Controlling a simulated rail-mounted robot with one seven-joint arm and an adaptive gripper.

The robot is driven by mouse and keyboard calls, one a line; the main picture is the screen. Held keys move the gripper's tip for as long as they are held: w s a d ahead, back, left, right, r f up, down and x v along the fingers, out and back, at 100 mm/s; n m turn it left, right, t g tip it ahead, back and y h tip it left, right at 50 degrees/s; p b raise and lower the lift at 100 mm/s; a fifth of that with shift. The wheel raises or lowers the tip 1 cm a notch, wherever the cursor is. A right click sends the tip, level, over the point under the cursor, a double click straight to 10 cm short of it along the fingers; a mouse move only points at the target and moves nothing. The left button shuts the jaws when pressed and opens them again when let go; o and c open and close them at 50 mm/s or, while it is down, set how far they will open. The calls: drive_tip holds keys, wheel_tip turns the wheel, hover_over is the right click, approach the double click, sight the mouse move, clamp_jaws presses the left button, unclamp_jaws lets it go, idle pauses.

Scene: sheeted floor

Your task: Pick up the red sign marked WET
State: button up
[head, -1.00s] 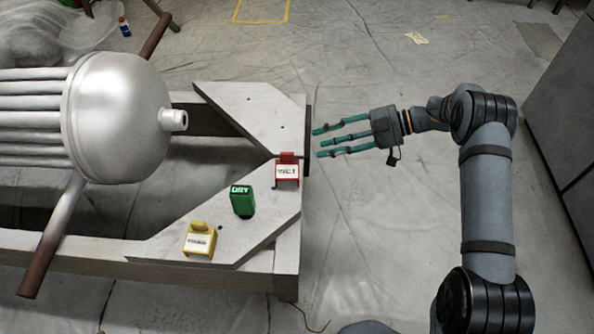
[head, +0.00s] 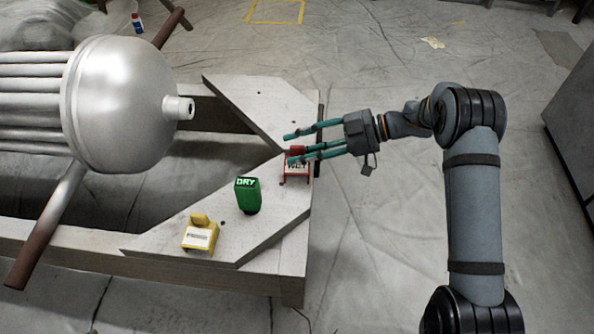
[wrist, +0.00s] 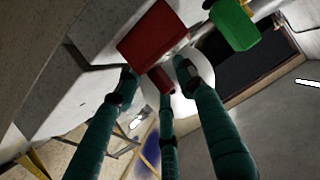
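The red sign marked WET (head: 296,168) stands on the right part of the pale wooden platform. In the wrist view the red sign (wrist: 152,32) is at the top centre, just beyond my fingertips. My gripper (head: 298,146) has teal fingers that reach over the sign's top from the right in the head view. In the wrist view my gripper (wrist: 152,78) has its fingers spread, with the sign's red handle part showing between them. The fingers are open; whether any finger touches the sign cannot be told.
A green DRY sign (head: 247,195) and a yellow sign (head: 200,234) stand left of the red one on the platform (head: 265,232). A large metal tank (head: 115,100) lies on the left. The sheeted floor (head: 375,240) is clear to the right.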

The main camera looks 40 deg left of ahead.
drive_tip(key=shift+c, duration=1.4)
clamp_jaws()
